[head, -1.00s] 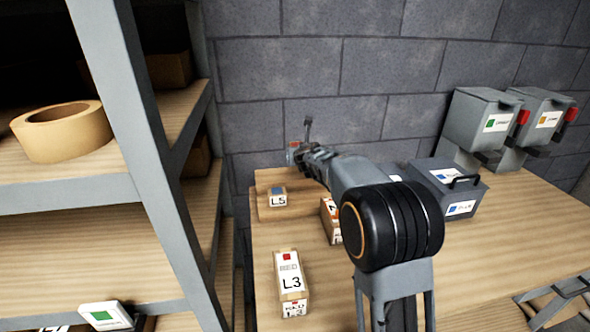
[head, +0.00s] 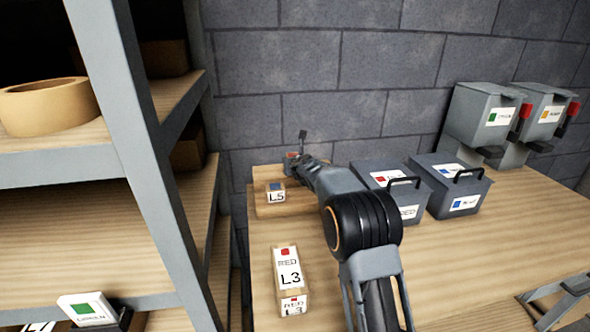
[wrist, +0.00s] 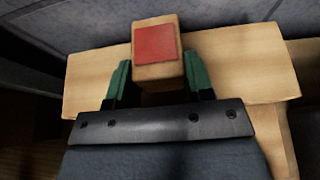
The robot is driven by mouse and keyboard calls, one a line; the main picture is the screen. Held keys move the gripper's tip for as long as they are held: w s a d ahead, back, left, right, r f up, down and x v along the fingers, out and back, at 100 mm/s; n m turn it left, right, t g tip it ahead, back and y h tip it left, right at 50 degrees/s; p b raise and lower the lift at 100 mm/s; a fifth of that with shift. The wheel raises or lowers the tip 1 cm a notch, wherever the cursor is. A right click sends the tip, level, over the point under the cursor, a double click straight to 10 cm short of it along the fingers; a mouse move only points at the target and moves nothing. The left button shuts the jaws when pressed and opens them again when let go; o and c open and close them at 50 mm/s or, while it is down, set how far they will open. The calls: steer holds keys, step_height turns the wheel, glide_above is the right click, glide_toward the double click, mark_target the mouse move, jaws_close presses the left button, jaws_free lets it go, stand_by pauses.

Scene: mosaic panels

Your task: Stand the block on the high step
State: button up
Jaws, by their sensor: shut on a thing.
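My gripper (wrist: 158,85) is shut on a small wooden block (wrist: 160,71) with a red square on its face. Its green fingers press the block's two sides in the wrist view. In the head view the block (head: 291,156) shows small at the arm's end, over the back of the wooden steps. The high step (head: 266,172) is the back one, near the wall; its pale top (wrist: 235,65) lies below and around the block in the wrist view. I cannot tell whether the block touches it.
A small L5 box (head: 276,194) stands on the steps in front of the high one. A RED L3 box (head: 290,280) stands on the table nearer me. Two grey lidded boxes (head: 455,190) are right of my arm. A shelf (head: 150,140) rises at left; the block wall is behind.

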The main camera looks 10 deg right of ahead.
steer(key=shift+f, duration=0.1)
steer(key=shift+f, duration=0.2)
steer(key=o, duration=0.9)
steer(key=shift+r, duration=0.1)
steer(key=shift+o, duration=0.2)
steer(key=shift+r, duration=0.2)
steer(key=b+v, duration=0.1)
steer(key=v, duration=1.1)
steer(key=shift+b, duration=0.35)
